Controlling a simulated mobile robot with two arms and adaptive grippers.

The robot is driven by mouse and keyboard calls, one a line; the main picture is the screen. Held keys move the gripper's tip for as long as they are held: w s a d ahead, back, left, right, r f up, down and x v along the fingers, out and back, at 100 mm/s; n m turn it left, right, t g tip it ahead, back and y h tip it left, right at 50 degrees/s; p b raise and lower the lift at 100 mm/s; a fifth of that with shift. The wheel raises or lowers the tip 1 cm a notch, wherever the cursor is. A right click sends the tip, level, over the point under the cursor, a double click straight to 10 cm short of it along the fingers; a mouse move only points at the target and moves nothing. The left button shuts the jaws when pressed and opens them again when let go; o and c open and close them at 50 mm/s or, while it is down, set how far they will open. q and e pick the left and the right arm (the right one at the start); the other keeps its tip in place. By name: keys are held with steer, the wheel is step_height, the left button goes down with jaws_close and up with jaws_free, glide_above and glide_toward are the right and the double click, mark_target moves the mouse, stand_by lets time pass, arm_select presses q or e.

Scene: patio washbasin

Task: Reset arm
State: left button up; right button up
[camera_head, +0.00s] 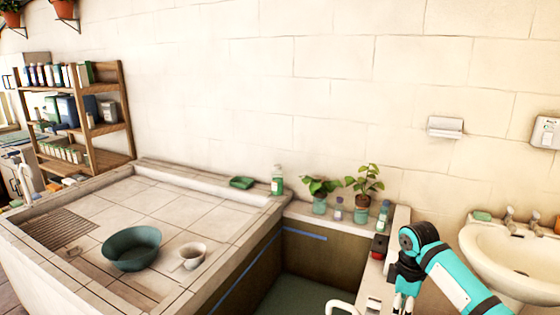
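My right arm, teal with black joints, comes in from the lower right and bends downward. My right gripper (403,300) points down at the bottom edge, beside the narrow ledge left of the washbasin. Its fingertips are small and partly cut off by the frame, so I cannot tell whether it is open or shut. I see nothing in it. My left arm and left gripper are not in view.
A white washbasin (515,255) with taps stands at the right. A green bowl (131,249) and a white cup (191,256) sit on the tiled counter (125,205). Potted plants (364,186) and bottles line the ledge. A wooden shelf (126,118) stands at the left.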

steer(key=s+a+f+m+t+y, duration=0.1)
steer(key=s+a+f+m, duration=0.1)
steer(key=s+a+f, duration=1.25)
steer(key=s+d+r+m+t, duration=0.1)
steer(key=s+d+r+m, duration=0.15)
steer(key=s, duration=0.45)
steer(key=s+d+r+m+t, duration=0.1)
steer(key=s+m, duration=0.3)
steer(key=s, duration=0.3)
steer(key=s+d+r+m+t, duration=0.1)
steer(key=s+d+r+m, duration=0.15)
steer(key=s, duration=0.35)
step_height(320, 180, down, 30)
steer(key=s+g+b, duration=0.2)
steer(key=b, duration=0.1)
arm_select(q)
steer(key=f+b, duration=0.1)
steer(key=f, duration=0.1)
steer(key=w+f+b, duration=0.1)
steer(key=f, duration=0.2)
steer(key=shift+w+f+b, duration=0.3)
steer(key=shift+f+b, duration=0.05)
steer(key=shift+b, duration=0.05)
arm_select(e)
steer(key=s+d+f+g+h, duration=0.1)
steer(key=s+d+f, duration=0.1)
steer(key=s+f, duration=1.4)
step_height(320, 180, down, 3)
steer(key=shift+s+d+f, duration=0.1)
steer(key=shift+s+d, duration=0.2)
